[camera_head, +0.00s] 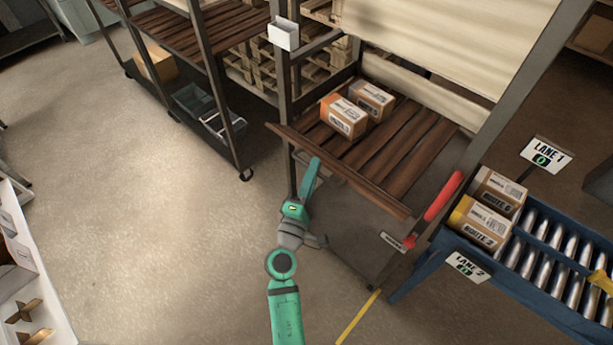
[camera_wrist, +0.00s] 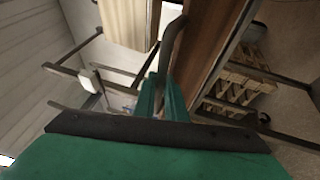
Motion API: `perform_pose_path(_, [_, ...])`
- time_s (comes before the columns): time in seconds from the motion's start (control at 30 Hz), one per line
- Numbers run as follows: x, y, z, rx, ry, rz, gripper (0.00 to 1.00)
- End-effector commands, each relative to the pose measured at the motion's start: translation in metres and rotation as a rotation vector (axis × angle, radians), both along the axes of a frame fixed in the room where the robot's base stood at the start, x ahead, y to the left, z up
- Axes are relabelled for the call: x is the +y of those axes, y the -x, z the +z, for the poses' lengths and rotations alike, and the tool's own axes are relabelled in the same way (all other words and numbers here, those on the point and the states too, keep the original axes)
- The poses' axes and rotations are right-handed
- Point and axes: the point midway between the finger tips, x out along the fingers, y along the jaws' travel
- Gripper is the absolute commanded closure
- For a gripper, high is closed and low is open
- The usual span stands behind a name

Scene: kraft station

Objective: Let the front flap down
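A long brown wooden board (camera_head: 345,174), which looks like the front flap, runs along the front edge of the cart's slatted deck (camera_head: 405,150). I cannot tell how it is hinged or latched. My gripper (camera_head: 314,162) is at the outer side of this board, left of its middle, with its green fingers pointing up. In the wrist view the fingers (camera_wrist: 164,92) are close together, with a dark curved bar (camera_wrist: 172,42) just beyond or between them. Whether they touch or hold it is unclear. A brown wooden surface (camera_wrist: 203,45) shows beside the bar.
Two cartons (camera_head: 344,116) (camera_head: 371,99) stand on the deck. A red handle (camera_head: 443,197) is at the cart's right front corner. A blue roller conveyor (camera_head: 530,280) with two cartons stands right. A brown rack (camera_head: 215,30) stands left. The floor (camera_head: 170,240) in front is clear.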

Motion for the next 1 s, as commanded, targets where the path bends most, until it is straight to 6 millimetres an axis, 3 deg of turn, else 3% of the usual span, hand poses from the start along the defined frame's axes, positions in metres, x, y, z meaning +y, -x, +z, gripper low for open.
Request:
perform_pose_path(0.03, [-0.002,0.004,-0.013,0.021,-0.013,-0.015,0.81])
perform_pose_path(0.37, [0.009,0.020,-0.024,0.021,-0.014,-0.008,0.81])
perform_pose_path(1.0, [0.013,0.049,-0.039,0.011,-0.003,-0.013,0.81])
